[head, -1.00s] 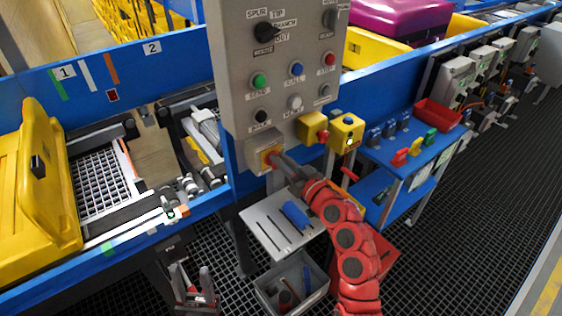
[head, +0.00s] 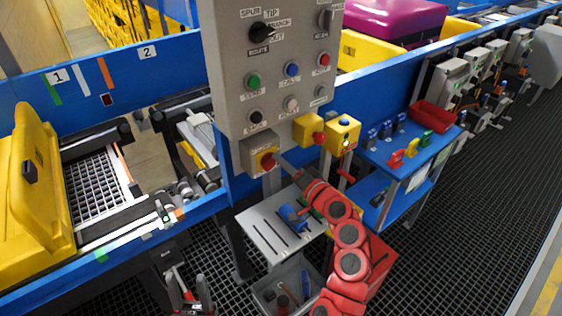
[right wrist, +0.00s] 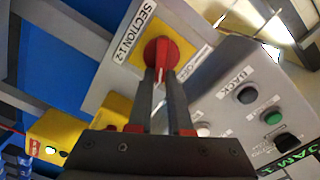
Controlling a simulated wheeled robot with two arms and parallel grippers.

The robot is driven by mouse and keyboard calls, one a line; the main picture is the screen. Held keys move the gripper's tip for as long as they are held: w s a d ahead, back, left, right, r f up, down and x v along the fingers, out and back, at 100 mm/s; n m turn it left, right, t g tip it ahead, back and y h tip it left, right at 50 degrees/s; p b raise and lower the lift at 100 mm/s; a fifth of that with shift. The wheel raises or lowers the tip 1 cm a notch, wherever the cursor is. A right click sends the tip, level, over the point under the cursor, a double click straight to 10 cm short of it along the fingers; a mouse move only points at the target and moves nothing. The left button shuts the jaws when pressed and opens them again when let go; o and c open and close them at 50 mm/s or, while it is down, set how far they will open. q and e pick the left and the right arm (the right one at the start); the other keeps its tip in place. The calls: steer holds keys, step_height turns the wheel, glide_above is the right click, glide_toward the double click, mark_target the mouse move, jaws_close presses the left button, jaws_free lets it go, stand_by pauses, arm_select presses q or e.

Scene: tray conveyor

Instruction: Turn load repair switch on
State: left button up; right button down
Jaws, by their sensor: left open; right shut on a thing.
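A red rotary switch knob (head: 268,161) sits on a yellow plate on a small grey box (head: 255,150) below the main control panel. In the right wrist view, the red knob (right wrist: 160,50) is close ahead, beside a label reading "SECTION 1-2" (right wrist: 133,33). I see no label reading load repair. My right gripper (right wrist: 160,74) is shut on the knob's handle, its fingers on both sides; in the head view it reaches the box from the lower right. My left gripper (head: 188,292) is open and empty, low at the bottom edge, away from the switch.
The grey control panel (head: 272,75) with knobs and buttons rises above the box. Yellow button boxes (head: 342,132) stand just right. Below are a slotted grey shelf (head: 262,228) and a grey bin (head: 268,290). A yellow tote (head: 30,200) stands on the left conveyor.

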steer(key=m, duration=0.4)
steer(key=m+p, duration=0.1)
steer(key=shift+w+d+f+m, duration=0.1)
steer(key=shift+d+f+m, duration=0.1)
steer(key=shift+f+m, duration=0.2)
steer(key=shift+f, duration=0.1)
stand_by(0.3)
steer(key=c, duration=0.8)
jaws_free()
steer(key=shift+c, duration=0.2)
steer(key=b+v, duration=0.2)
steer(key=v, duration=1.5)
steer(key=shift+b, duration=0.4)
steer(key=shift+d, duration=0.1)
